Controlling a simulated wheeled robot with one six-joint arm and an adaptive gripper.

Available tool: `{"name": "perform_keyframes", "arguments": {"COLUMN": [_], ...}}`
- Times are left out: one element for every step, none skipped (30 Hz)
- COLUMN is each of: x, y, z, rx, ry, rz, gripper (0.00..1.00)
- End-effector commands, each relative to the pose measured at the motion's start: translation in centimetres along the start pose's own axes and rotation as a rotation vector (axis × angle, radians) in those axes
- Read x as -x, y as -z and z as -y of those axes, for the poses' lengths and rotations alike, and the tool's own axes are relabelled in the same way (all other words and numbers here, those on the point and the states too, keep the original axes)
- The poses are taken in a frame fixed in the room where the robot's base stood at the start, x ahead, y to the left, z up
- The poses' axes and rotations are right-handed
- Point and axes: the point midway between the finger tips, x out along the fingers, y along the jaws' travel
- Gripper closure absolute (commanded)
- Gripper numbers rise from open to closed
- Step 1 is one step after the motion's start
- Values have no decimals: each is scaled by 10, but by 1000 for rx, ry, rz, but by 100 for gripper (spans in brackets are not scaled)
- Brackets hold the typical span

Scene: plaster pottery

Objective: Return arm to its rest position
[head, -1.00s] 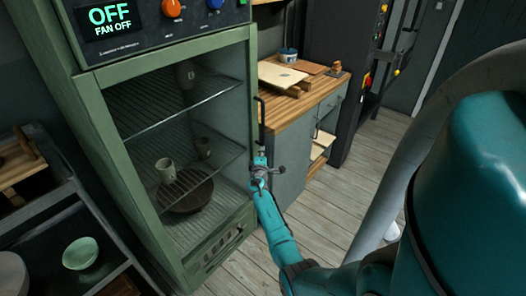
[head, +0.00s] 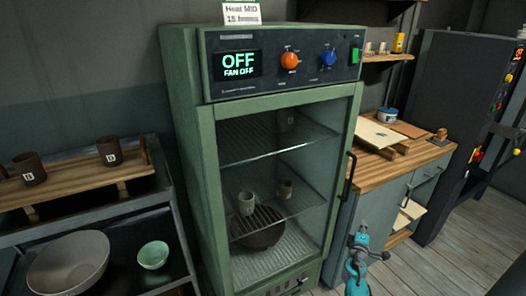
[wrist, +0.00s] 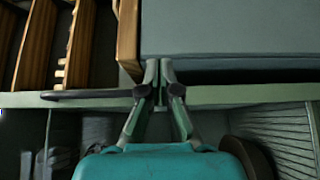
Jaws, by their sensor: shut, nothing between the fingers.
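My gripper (head: 362,240) is low at the right of the green cabinet in the head view, below and right of the cabinet's black door handle (head: 348,176). It also shows in the wrist view (wrist: 159,70), its fingertips together and nothing held. My teal arm runs out of the bottom of the head view, so most of it is hidden. The green cabinet (head: 192,165) has its glass door shut. Its display (head: 238,65) reads OFF and FAN OFF.
A wooden-topped workbench (head: 370,178) stands just right of the cabinet, close to my gripper. A dark shelf unit (head: 120,205) with bowls and two brown cups stands at the left. A dark tall machine (head: 455,120) is at the back right. Open plank floor (head: 450,258) shows at the lower right.

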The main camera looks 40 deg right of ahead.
Motion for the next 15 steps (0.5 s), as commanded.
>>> {"name": "perform_keyframes", "arguments": {"x": [0, 0, 2, 4, 8, 16, 24, 34, 50, 63, 78, 99, 115, 132, 153], "y": [0, 0, 1, 3, 6, 11, 17, 24, 33, 41, 49, 60, 68, 75, 83], "z": [0, 0, 1, 3, 6, 10, 15, 21, 29, 36, 42, 50, 56, 62, 68], "rx": [0, 0, -2, -6, -11, -23, -36, -51, -75, -97, -120, -152, -177, -203, -235], "ry": [0, 0, 2, 5, 10, 17, 26, 36, 53, 67, 82, 104, 122, 138, 161], "rz": [0, 0, -3, -7, -13, -26, -39, -56, -81, -103, -125, -157, -182, -205, -235], "gripper": [100, 100, 100, 100, 100, 100, 100, 100, 100, 100, 100, 100, 100, 100, 100]}}
